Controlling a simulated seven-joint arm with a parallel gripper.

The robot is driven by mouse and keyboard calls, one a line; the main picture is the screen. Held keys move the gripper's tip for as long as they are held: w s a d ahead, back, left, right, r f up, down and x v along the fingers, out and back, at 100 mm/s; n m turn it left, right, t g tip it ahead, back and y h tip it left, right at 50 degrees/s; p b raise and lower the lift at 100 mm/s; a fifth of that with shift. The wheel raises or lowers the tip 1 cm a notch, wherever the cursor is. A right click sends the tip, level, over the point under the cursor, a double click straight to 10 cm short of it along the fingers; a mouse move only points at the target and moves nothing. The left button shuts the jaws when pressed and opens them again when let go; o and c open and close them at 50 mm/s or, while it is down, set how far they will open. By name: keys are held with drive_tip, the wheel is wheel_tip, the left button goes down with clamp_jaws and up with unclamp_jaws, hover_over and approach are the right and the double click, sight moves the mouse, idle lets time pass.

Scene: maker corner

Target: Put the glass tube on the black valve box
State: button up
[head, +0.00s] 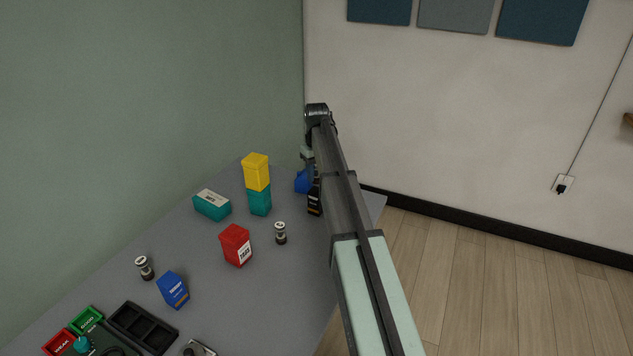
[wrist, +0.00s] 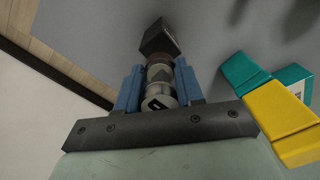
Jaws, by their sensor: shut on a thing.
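My gripper (wrist: 158,68) is shut on a glass tube (wrist: 160,100), which has a round silver cap and sits between the two blue fingers in the wrist view. The black valve box (wrist: 161,38) shows just beyond the tube's far end, in line with it; I cannot tell whether they touch. In the head view the black valve box (head: 314,203) stands near the table's far right edge, partly hidden by my arm. One blue finger of my gripper (head: 304,182) shows just behind it there. The held tube is hidden in the head view.
A yellow box (head: 256,171) sits on a teal box (head: 259,201), close left of my gripper. Another teal box (head: 212,205), a red box (head: 236,245), a blue box (head: 173,290) and two similar tubes (head: 280,233) (head: 145,268) stand on the grey table (head: 215,300).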

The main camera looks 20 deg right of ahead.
sight(317, 181)
drive_tip(key=shift+f, duration=1.75)
drive_tip(key=shift+f, duration=0.1)
drive_tip(key=o, duration=1)
drive_tip(key=shift+o, duration=0.2)
wheel_tip(317, 181, up, 12)
drive_tip(key=shift+r, duration=0.1)
